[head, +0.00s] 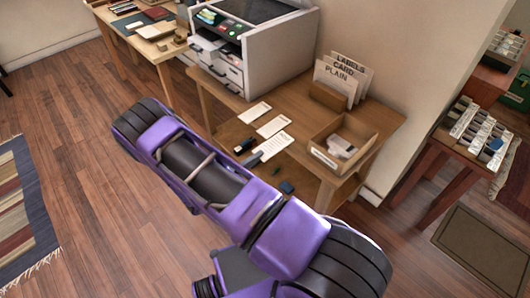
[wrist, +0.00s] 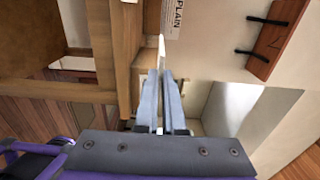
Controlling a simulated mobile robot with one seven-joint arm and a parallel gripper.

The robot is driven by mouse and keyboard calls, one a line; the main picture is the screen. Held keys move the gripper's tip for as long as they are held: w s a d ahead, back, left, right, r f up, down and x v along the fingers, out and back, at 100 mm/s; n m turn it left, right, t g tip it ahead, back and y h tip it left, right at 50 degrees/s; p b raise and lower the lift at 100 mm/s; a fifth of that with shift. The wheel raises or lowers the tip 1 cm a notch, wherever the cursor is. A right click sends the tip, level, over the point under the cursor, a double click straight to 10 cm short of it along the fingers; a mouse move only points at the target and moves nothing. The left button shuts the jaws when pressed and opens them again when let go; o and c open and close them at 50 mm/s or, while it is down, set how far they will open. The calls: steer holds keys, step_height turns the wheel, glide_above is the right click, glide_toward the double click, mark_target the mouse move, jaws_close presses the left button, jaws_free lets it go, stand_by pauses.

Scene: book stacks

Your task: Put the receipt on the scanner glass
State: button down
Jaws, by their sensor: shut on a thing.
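My gripper (head: 248,152) is over the front of the wooden desk and is shut on a white printed slip (head: 272,147), which I take to be the receipt. In the wrist view my fingers (wrist: 161,72) close on this thin white sheet (wrist: 161,50), seen nearly edge-on and sticking out past the tips. In the head view it looks flat; its height above the desk is hard to tell. The scanner is the white machine (head: 272,50) at the back left of the desk, with its dark top glass (head: 255,10) partly cut off by the frame.
Two more white slips, one nearer the machine (head: 254,112) and one in the middle (head: 270,126), lie on the desk (head: 225,95). A sorter (head: 328,96) with PLAIN, CARD and LABELS sheets stands behind. An open wooden tray (head: 368,150) is at right. A small blue object (head: 287,187) is near the front.

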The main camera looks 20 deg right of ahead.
steer(key=shift+s+a+r, duration=0.2)
steer(key=shift+a+r, duration=0.05)
steer(key=shift+a, duration=0.35)
steer(key=shift+s+a+r, duration=0.2)
steer(key=shift+a, duration=0.35)
